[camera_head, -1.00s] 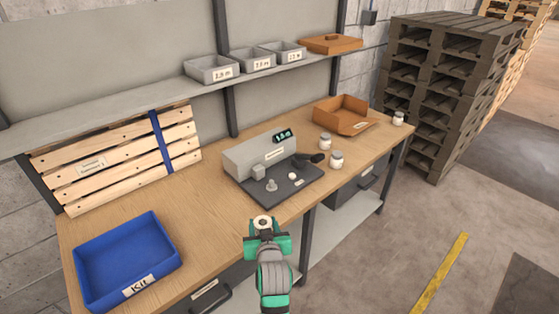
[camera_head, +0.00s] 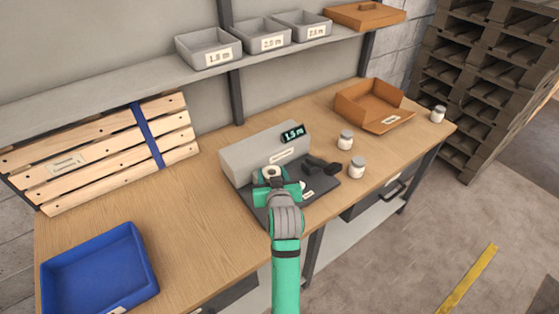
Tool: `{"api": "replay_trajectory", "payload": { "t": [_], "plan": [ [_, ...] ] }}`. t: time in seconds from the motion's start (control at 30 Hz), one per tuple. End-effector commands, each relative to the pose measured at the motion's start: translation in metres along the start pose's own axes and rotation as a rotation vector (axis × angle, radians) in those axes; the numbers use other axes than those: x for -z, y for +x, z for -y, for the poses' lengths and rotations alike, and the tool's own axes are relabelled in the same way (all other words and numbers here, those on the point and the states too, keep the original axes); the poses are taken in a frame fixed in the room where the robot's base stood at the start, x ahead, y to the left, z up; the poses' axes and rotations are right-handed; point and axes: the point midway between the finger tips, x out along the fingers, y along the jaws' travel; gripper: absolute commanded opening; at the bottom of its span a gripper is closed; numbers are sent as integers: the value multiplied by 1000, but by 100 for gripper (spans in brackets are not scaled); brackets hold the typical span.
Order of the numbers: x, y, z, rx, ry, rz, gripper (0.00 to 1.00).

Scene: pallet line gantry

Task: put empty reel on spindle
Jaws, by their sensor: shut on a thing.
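My gripper (camera_head: 272,187) is over the base plate of the grey bench machine (camera_head: 262,149). It is shut on a small cream reel (camera_head: 271,173) with a dark centre hole, which looks bare. The reel is in front of the machine's housing, above the left part of the dark base plate (camera_head: 253,204). The spindle is hidden behind my gripper and the reel. I cannot tell whether the reel touches it.
A blue tray (camera_head: 100,270) is at left, an orange bin (camera_head: 375,105) at back right. Grey bins (camera_head: 208,47) line the shelf. Bench centre-left is clear.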

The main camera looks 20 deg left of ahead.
Motion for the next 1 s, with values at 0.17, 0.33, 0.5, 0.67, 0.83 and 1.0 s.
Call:
{"api": "replay_trajectory", "payload": {
  "t": [0.17, 0.33, 0.5, 0.67, 0.83, 1.0],
  "plan": [
    [-4, 0, -4, -6, 3, 1, 22],
    [-11, 4, -6, -8, 4, 1, 22],
    [-21, 7, -6, -8, 4, 1, 22],
    [-30, 11, -6, -8, 5, 2, 22],
    [-38, 16, 1, 2, 0, 0, 22],
    [-48, 20, 3, 4, -1, 1, 22]
  ]
}}
